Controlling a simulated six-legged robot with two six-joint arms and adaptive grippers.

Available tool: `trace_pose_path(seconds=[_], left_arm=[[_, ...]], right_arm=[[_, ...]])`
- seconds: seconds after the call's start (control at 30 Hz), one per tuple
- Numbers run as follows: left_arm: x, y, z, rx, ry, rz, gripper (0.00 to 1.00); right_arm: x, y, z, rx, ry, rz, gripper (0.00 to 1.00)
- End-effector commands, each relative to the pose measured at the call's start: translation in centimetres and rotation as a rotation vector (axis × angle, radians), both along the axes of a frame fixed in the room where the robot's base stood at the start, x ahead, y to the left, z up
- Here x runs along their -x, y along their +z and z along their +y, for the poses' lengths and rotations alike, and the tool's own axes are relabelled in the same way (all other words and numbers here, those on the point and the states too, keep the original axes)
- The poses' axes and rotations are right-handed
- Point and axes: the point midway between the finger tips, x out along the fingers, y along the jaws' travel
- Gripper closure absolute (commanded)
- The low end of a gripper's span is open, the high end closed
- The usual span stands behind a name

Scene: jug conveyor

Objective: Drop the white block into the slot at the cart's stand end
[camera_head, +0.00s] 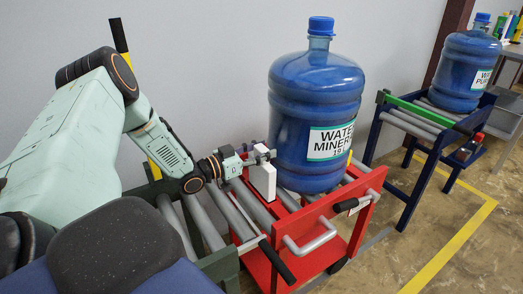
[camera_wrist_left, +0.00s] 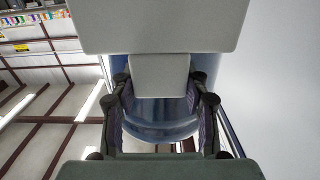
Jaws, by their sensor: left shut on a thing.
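The white block (camera_head: 263,182) is upright at the left end of the red cart (camera_head: 315,220), just left of the big blue water jug (camera_head: 312,115). My left gripper (camera_head: 260,158) is shut on the block's upper part. I cannot tell whether the block's lower edge is in the slot, resting on the cart or just above it; the slot is not clear to see. In the left wrist view a pale piece (camera_wrist_left: 160,75) that looks like the block shows between the fingers, with the jug behind. My right gripper is not in view.
A green-framed roller stand (camera_head: 215,262) adjoins the cart's left end. The jug stands on the cart's rollers, close to my left fingers. A blue roller stand (camera_head: 398,140) with a second jug (camera_head: 463,70) is at the right. A grey wall is behind.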

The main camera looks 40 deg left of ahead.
Motion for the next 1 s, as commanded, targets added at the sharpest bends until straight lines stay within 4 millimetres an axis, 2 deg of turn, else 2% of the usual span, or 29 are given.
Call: trace_pose_path(seconds=[1.0], left_arm=[[0.0,-2.2,0.0,0.001,0.0,-0.003,1.0]], right_arm=[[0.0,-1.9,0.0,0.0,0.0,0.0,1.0]])
